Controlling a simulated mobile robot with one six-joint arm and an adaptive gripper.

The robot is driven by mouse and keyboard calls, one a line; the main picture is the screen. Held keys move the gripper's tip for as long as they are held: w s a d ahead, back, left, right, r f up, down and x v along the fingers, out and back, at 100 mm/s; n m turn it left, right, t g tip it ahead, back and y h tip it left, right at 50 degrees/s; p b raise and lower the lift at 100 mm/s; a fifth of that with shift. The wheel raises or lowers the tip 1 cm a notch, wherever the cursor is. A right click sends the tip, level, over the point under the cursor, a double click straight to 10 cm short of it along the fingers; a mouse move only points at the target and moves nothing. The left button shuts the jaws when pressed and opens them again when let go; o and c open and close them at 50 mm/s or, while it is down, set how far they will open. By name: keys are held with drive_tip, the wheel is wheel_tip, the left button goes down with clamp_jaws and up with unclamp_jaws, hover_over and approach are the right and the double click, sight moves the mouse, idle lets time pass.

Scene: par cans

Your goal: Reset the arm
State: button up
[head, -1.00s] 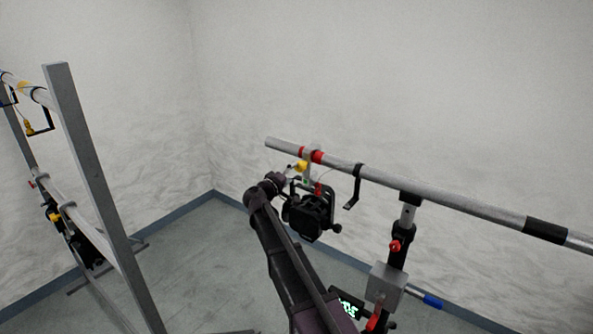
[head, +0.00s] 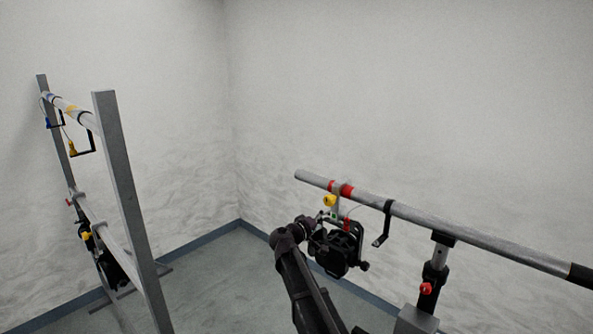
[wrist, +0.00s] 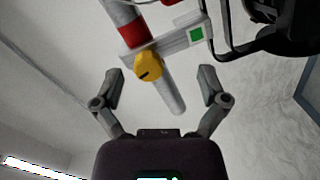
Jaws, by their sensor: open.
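My gripper (wrist: 160,82) is open and empty in the wrist view, its two fingers spread wide. A yellow knob (wrist: 148,66) on a grey clamp (wrist: 172,42) shows between and just beyond the fingertips; I cannot tell how close they are. The knob (head: 329,200) also shows in the head view, under the end of the pipe. My arm (head: 298,280) reaches up to the black par can (head: 334,252) hanging there. In the head view the fingers are too small and dark to make out.
The grey pipe (head: 470,243) with red bands runs right on a stand (head: 434,275). A black hook (head: 384,224) hangs from it beside the par can. A metal rack (head: 122,190) with another lamp stands at left. Open floor (head: 215,285) lies between.

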drive_tip(key=s+d+f+m+g+y+b, duration=0.25)
drive_tip(key=s+d+f+g+b, duration=0.2)
drive_tip(key=s+d+f, duration=0.4)
drive_tip(key=s+a+f+m+g+y+b, duration=0.2)
drive_tip(key=s+f+g+y+b, duration=0.5)
drive_tip(key=s+f, duration=1.7)
drive_tip(key=shift+s+g+y+b, duration=0.35)
drive_tip(key=shift+s+y+b, duration=0.2)
drive_tip(key=shift+y+b, duration=0.9)
